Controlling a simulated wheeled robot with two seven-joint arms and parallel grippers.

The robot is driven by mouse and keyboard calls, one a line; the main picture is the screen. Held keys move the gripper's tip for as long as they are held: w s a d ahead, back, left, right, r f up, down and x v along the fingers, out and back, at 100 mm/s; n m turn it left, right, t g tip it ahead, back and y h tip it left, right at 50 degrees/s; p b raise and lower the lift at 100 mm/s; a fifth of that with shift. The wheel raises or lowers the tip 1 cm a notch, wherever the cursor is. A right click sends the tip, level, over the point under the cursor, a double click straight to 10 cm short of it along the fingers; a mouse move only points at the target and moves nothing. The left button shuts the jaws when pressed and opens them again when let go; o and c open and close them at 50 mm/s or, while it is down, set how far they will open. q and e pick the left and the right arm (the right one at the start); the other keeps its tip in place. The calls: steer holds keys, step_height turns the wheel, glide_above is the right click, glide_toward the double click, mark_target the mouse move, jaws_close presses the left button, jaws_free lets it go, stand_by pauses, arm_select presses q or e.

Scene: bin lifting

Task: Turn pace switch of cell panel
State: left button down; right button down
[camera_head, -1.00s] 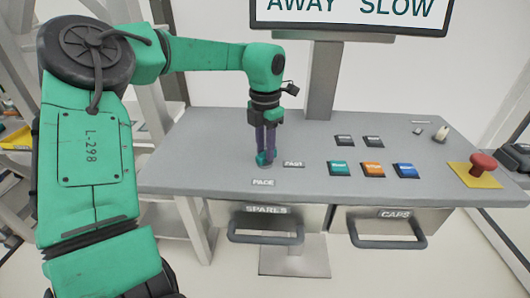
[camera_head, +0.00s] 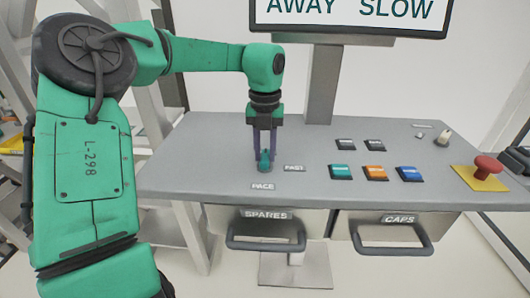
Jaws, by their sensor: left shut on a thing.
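The grey cell panel (camera_head: 220,140) spans the middle of the view. The pace switch, a small teal knob (camera_head: 264,162), stands on its left part, above the "PACE" label (camera_head: 262,187) and left of the "FAST" label (camera_head: 294,168). My left gripper (camera_head: 264,155) points down from above and is shut on the knob, one finger on each side. The fingers partly cover the knob and its base.
Teal (camera_head: 341,172), orange (camera_head: 375,173) and blue (camera_head: 410,174) buttons sit to the right. A red mushroom button (camera_head: 487,166) is at the far right. A screen (camera_head: 350,15) stands behind. "SPARES" (camera_head: 266,240) and "CAPS" (camera_head: 390,236) drawers are below.

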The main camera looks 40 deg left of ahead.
mark_target(265, 156)
arm_select(q)
steer(key=shift+w+r, duration=0.1)
stand_by(0.4)
steer(key=c, duration=0.6)
jaws_free()
steer(key=shift+c, duration=0.2)
steer(key=shift+r, duration=0.45)
step_height(265, 156, up, 14)
steer(key=p, duration=0.1)
steer(key=shift+f, duration=0.2)
